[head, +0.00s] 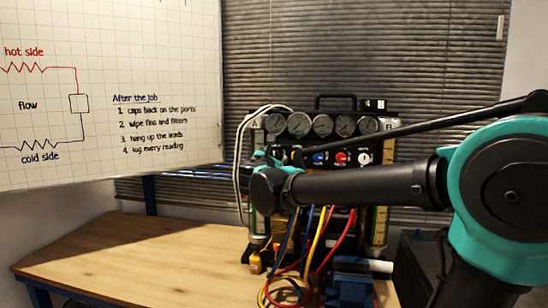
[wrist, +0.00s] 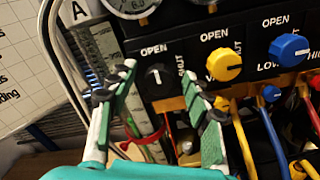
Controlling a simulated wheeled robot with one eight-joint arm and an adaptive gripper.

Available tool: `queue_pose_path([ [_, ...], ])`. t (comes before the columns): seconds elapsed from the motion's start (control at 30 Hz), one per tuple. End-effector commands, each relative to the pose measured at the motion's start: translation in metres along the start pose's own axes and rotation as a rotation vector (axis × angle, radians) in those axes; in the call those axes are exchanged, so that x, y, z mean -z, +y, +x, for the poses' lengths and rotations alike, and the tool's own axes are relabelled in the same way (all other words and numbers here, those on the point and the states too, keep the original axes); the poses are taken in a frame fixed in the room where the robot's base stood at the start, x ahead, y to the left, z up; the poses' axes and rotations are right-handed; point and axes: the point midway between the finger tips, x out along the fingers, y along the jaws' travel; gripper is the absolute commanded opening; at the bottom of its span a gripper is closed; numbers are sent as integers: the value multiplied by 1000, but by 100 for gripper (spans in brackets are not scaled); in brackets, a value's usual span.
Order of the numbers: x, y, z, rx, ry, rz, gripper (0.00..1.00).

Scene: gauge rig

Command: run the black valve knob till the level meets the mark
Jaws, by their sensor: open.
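The black valve knob (wrist: 157,76) shows in the wrist view, with a white pointer line, between the words OPEN and SHUT. My gripper (wrist: 159,82) is open, with one green-padded finger on each side of the knob. I cannot tell whether either pad touches it. The column marked A (wrist: 97,42) stands to the left, partly behind my left finger. A red band (wrist: 150,139) shows lower down between the fingers. I cannot make out the liquid level. In the head view my arm hides the black knob on the gauge rig (head: 321,103).
Yellow (wrist: 224,65) and blue (wrist: 289,48) knobs sit right of the black one. Coloured hoses (head: 318,240) hang below the panel. A blue vise (head: 348,284) stands in front of the rig. The wooden bench (head: 130,255) is clear at left, beneath a whiteboard (head: 150,60).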

Motion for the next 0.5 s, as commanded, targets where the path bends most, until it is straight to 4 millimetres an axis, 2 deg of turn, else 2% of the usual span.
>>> queue_pose_path([
  [0.17,0,0,0,0,0,0,50],
  [0.2,0,0,0,0,0,0,47],
  [0.5,0,0,0,0,0,0,10],
])
